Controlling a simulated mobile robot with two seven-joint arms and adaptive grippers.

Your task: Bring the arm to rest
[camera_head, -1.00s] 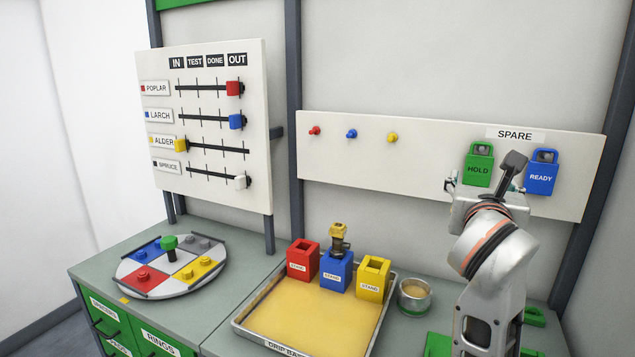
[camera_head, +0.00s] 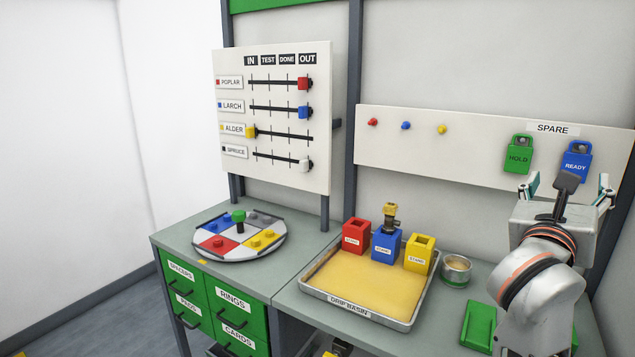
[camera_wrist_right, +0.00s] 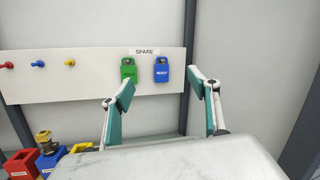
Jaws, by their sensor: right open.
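My right gripper (camera_head: 566,186) is at the right of the head view, in front of the white peg board (camera_head: 465,150). Its two fingers are spread and nothing is between them. In the right wrist view the open fingers (camera_wrist_right: 162,92) point toward the board, with clear space between the tips. The green HOLD tag (camera_head: 518,157) and the blue READY tag (camera_head: 576,164) hang under the SPARE label, apart from the fingers. Both tags also show in the right wrist view, green (camera_wrist_right: 129,70) and blue (camera_wrist_right: 162,70). My left gripper is not in view.
A drip basin (camera_head: 345,307) with red, blue and yellow stands (camera_head: 419,257) and a metal cup (camera_head: 456,270) are on the bench left of my arm. A green block (camera_head: 479,325) lies close beside the arm. A round coloured tray (camera_head: 213,256) is farther left.

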